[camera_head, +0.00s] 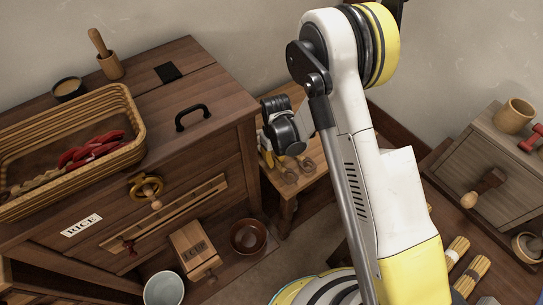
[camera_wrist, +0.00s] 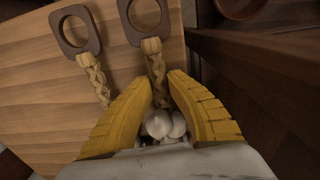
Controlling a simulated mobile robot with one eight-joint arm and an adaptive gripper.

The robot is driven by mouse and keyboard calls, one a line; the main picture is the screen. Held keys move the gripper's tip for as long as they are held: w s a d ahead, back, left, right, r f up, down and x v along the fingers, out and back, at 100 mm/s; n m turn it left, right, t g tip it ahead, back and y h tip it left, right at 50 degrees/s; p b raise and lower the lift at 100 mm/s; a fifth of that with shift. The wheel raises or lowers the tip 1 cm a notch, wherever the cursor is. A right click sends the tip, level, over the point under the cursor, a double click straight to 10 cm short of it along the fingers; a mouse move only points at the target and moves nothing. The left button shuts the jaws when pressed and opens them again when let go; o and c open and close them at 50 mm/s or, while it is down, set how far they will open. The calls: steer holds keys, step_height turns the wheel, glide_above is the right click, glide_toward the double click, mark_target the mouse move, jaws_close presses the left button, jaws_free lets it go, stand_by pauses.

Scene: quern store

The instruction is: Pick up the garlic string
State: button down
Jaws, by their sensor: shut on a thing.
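In the wrist view, a garlic string (camera_wrist: 157,72) has a braided straw stem, a dark wooden hanger with a round hole, and white bulbs (camera_wrist: 162,125) at its lower end. My gripper (camera_wrist: 168,85) has its yellow fingers on both sides of this string and is shut on it near the bulbs. A second braided string (camera_wrist: 93,78) with a similar hanger lies to the left, outside the fingers; its lower end is hidden. In the head view my gripper (camera_head: 268,157) is low over a small wooden stand, largely hidden by my arm.
The small wooden stand (camera_head: 301,184) is beside a large wooden chest (camera_head: 215,150). A wicker tray (camera_head: 138,117) with red peppers sits on the chest. A brown bowl (camera_head: 248,236) and a pale bucket (camera_head: 164,289) are below. A grey-topped cabinet (camera_head: 462,152) stands at right.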

mark_target(276, 159)
step_height(276, 159, up, 4)
steer(key=shift+s+d+r+p, duration=0.1)
steer(key=shift+r+p, duration=0.15)
steer(key=shift+p, duration=0.9)
steer(key=s+d+r+p, duration=0.3)
steer(key=s+d+r, duration=0.2)
steer(key=d, duration=0.5)
steer(key=shift+s+r+p, duration=0.35)
steer(key=shift+r, duration=0.2)
